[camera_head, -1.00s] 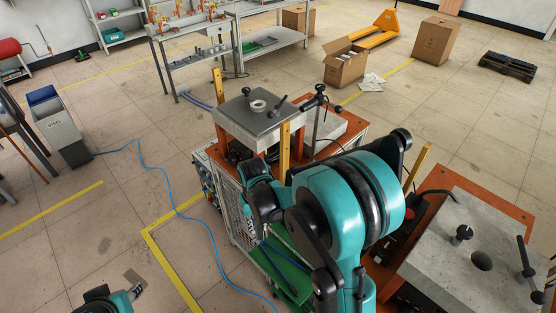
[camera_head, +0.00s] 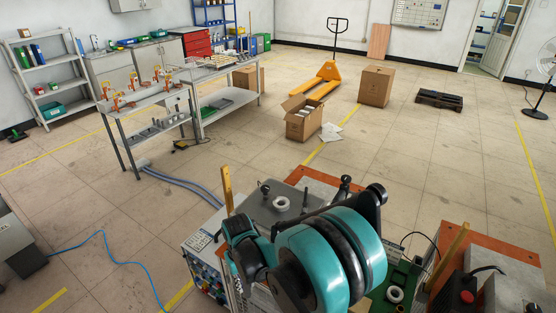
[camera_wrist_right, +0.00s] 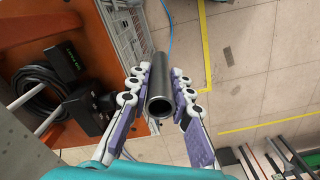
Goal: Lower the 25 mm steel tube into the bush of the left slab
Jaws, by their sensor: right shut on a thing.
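The steel tube (camera_wrist_right: 161,92) is a hollow grey cylinder in the right wrist view. My right gripper (camera_wrist_right: 163,88) is shut on it, with a finger on each side and the tube's open end facing the camera. In the head view the tube cannot be made out; my teal right arm covers much of the area around the right gripper (camera_head: 236,275). The left slab (camera_head: 259,209) is a grey plate, partly hidden behind my right arm. Its bush (camera_head: 281,203) shows as a pale ring on top. My left gripper is out of view.
A yellow post (camera_head: 227,188) rises at the slab's left corner. A second grey slab (camera_head: 500,288) on an orange frame stands at lower right, near a red button (camera_head: 467,297).

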